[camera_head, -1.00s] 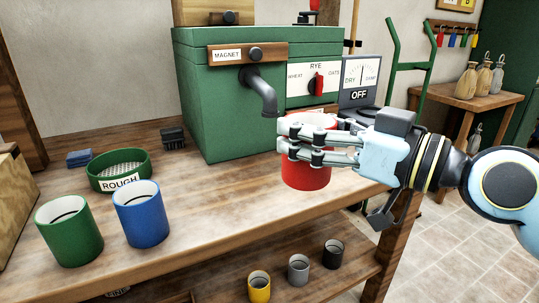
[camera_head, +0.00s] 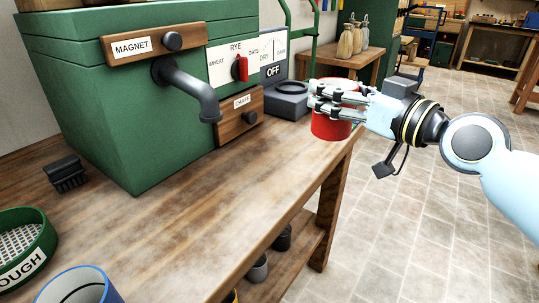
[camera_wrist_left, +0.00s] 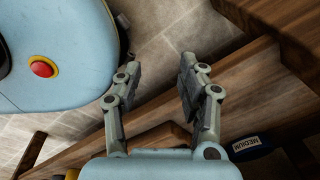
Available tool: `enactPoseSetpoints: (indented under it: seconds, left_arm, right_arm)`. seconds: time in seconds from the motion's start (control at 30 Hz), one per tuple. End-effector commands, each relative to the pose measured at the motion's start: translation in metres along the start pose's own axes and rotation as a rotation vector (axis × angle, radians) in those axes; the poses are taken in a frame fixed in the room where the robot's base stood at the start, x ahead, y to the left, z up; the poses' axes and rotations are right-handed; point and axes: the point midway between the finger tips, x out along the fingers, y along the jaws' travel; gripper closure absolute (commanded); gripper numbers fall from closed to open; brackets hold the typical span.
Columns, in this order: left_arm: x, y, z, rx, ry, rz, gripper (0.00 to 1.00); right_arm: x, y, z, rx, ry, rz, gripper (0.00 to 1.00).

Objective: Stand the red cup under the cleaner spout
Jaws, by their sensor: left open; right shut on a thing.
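The red cup (camera_head: 331,128) looks upright near the bench's far right corner in the head view. My right gripper (camera_head: 338,98) is shut on it from the right, its fingers hiding the upper part. I cannot tell whether the cup touches the bench. The cleaner (camera_head: 100,120) is a green box with a dark bent spout (camera_head: 207,105) facing down over bare bench top. The cup is well to the right of the spout. My left gripper (camera_wrist_left: 155,75) is open and empty in the left wrist view, near wooden beams below the bench.
A blue cup (camera_head: 75,288) and the green ROUGH sieve (camera_head: 25,243) stand at the lower left. A black brush (camera_head: 66,173) lies by the cleaner. A grey scale reading OFF (camera_head: 287,98) stands behind the spout. The bench top (camera_head: 190,215) before the spout is clear.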

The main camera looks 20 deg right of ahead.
Motion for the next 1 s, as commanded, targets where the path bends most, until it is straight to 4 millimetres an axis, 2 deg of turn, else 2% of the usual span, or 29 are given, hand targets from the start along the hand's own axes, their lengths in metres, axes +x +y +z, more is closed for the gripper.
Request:
enactPoseSetpoints:
  seconds: [0.2,0.3,0.53,0.63,0.83,1.0]
  left_arm:
    - [0.017,0.023,0.040,-0.007,-0.057,0.024,0.60]
    - [0.022,0.026,0.050,-0.008,-0.072,0.027,0.60]
    - [0.029,0.018,0.043,-0.004,-0.062,0.018,0.60]
    - [0.032,0.016,0.034,-0.003,-0.048,0.015,0.60]
    - [0.047,0.017,0.034,-0.003,-0.045,0.015,0.60]
    - [0.047,0.018,0.040,-0.002,-0.055,0.015,0.60]
  right_arm:
    - [0.036,-0.033,0.033,0.016,0.003,0.002,0.93]
    - [0.054,-0.050,0.047,0.013,0.002,0.001,0.93]
    - [0.078,-0.072,0.065,0.004,0.000,0.000,0.93]
    - [0.080,-0.075,0.071,0.003,0.000,0.000,0.93]
    - [0.080,-0.075,0.104,0.004,-0.003,0.000,0.93]
    - [0.080,-0.074,0.107,0.001,0.000,0.000,0.93]
